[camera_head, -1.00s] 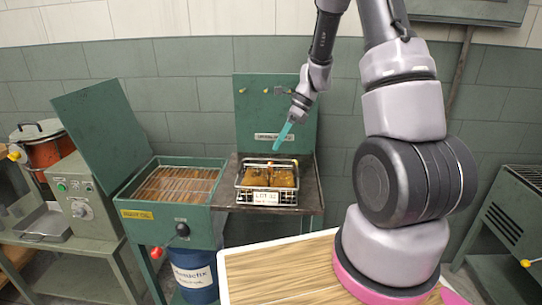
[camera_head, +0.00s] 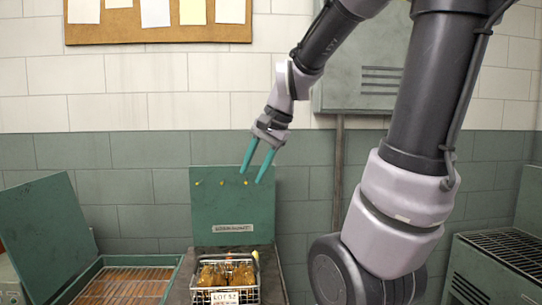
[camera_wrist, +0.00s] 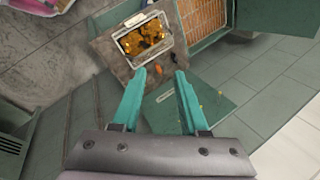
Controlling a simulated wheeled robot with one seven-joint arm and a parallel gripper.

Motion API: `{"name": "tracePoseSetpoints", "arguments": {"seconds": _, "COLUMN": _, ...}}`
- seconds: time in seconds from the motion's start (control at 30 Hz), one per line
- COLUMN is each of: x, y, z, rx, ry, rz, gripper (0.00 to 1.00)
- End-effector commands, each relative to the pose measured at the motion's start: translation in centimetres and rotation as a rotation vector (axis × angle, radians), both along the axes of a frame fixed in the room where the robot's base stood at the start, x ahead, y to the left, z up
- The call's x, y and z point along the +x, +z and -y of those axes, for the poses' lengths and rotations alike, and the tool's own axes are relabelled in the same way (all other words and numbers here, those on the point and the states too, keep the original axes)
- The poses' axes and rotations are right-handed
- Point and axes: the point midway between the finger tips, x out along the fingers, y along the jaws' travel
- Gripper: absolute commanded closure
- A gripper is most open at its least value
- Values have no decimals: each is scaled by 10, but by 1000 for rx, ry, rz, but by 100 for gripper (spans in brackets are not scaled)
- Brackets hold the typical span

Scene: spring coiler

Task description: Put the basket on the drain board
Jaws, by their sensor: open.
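The wire basket (camera_head: 228,297) holds several brown-orange pieces and carries a white LOT 32 tag. It stands upright on the dark drain board (camera_head: 272,283), in front of the green back panel (camera_head: 232,210) with its small sign plate. The bottom of the basket is cut off in the head view. My gripper (camera_head: 253,174) is open and empty, with its teal fingers apart, above and clear of the basket. In the wrist view the basket (camera_wrist: 122,43) lies beyond the fingertips (camera_wrist: 160,72) on the board (camera_wrist: 110,60), and nothing is between the fingers.
A green tank with a wire rack (camera_head: 125,287) and a raised lid (camera_head: 45,235) stands left of the board. A grated green unit (camera_head: 490,270) is at the right. A grey wall cabinet (camera_head: 365,75) and a cork board (camera_head: 158,33) hang above.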

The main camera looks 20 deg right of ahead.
Motion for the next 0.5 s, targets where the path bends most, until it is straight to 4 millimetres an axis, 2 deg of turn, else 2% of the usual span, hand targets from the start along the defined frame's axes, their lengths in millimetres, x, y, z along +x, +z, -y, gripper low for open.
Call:
{"name": "tracePoseSetpoints", "arguments": {"seconds": 0.03, "x": -16, "y": 13, "z": 1, "rx": -48, "ry": 62, "rz": 73, "gripper": 56}}
{"name": "tracePoseSetpoints", "arguments": {"seconds": 0.2, "x": -55, "y": 35, "z": 7, "rx": -207, "ry": 239, "rz": 252, "gripper": 56}}
{"name": "tracePoseSetpoints", "arguments": {"seconds": 0.33, "x": -71, "y": 42, "z": 10, "rx": -285, "ry": 313, "rz": 325, "gripper": 56}}
{"name": "tracePoseSetpoints", "arguments": {"seconds": 0.5, "x": -78, "y": 44, "z": 12, "rx": -319, "ry": 346, "rz": 352, "gripper": 56}}
